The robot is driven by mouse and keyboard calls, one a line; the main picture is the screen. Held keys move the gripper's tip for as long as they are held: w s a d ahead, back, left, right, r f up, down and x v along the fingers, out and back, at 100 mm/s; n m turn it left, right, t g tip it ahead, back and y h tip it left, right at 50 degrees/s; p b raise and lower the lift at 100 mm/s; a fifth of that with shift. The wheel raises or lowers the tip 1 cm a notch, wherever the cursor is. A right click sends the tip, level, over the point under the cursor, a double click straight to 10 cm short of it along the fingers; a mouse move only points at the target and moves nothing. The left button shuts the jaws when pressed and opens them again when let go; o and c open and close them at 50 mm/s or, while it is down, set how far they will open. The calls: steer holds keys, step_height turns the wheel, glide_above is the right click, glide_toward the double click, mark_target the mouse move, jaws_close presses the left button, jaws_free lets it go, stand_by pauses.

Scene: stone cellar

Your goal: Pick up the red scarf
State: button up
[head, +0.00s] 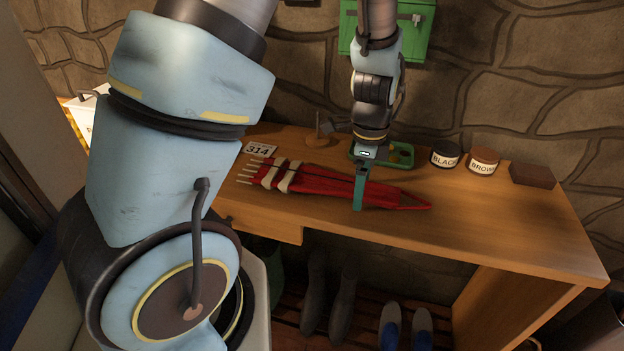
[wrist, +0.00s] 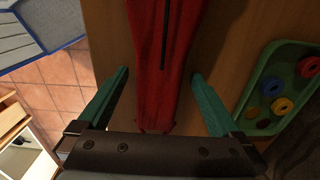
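The red scarf (head: 325,183) lies folded lengthwise on the wooden table (head: 480,220). Its pale fringe and two cream bands are at the left end, and it narrows towards the right end. My gripper (head: 359,204) is down over the scarf, right of its middle. In the wrist view the scarf (wrist: 166,40) runs between my two green fingers, with a dark gap along part of it. My gripper (wrist: 158,75) is open, with space between each finger and the scarf. In the head view the near finger hides part of the scarf.
A green tray (wrist: 258,75) of coloured rings is close beside my right finger in the wrist view. A black-labelled jar (head: 445,156), a brown-labelled jar (head: 483,161) and a brown block (head: 533,175) stand further right. A 314 card (head: 259,148) lies behind the fringe. The table's front right is clear.

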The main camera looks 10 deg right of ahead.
steer(key=c, duration=1.4)
step_height(320, 180, up, 10)
steer(key=shift+r+b, duration=0.1)
steer(key=shift+b, duration=0.75)
